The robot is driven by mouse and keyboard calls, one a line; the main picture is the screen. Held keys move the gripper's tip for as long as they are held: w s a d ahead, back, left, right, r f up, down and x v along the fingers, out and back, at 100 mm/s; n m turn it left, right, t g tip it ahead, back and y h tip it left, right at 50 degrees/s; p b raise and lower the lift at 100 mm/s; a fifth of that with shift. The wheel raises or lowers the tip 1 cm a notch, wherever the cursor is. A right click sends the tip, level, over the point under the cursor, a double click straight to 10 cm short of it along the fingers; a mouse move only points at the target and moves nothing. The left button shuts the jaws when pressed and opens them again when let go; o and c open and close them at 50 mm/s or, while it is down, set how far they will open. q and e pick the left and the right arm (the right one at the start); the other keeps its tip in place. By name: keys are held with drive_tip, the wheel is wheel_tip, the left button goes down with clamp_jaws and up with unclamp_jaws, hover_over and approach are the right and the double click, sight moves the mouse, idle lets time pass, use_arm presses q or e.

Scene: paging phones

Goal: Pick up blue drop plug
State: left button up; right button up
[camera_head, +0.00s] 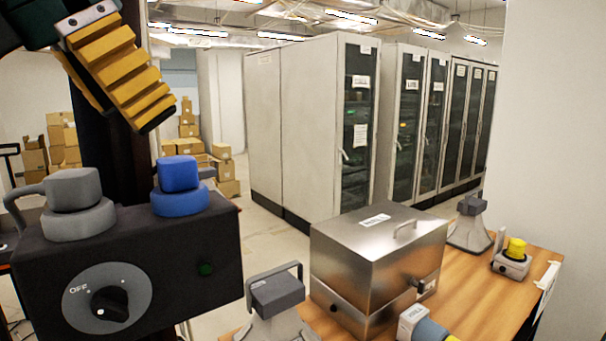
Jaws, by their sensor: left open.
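The blue drop plug (179,184) sits upright on top of a black box (130,245), to the right of a grey plug (73,200) of like shape. My left gripper (130,85) is at the upper left, above the black box and apart from both plugs. Its yellow ridged finger pads point down to the right. It is open and holds nothing that I can see. My right gripper is not in the view.
A steel box (375,260) with a lid handle stands on the wooden table (470,300). Grey devices (275,295) stand beside it, and a yellow-topped plug (514,250) is at the right. The black box has a dial marked OFF (107,300). Cabinets and cartons stand far behind.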

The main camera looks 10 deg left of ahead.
sight(173, 159)
use_arm(q)
drive_tip(key=shift+w+x, duration=0.2)
drive_tip(key=shift+x, duration=3.75)
drive_tip(key=shift+r, duration=0.1)
clamp_jaws()
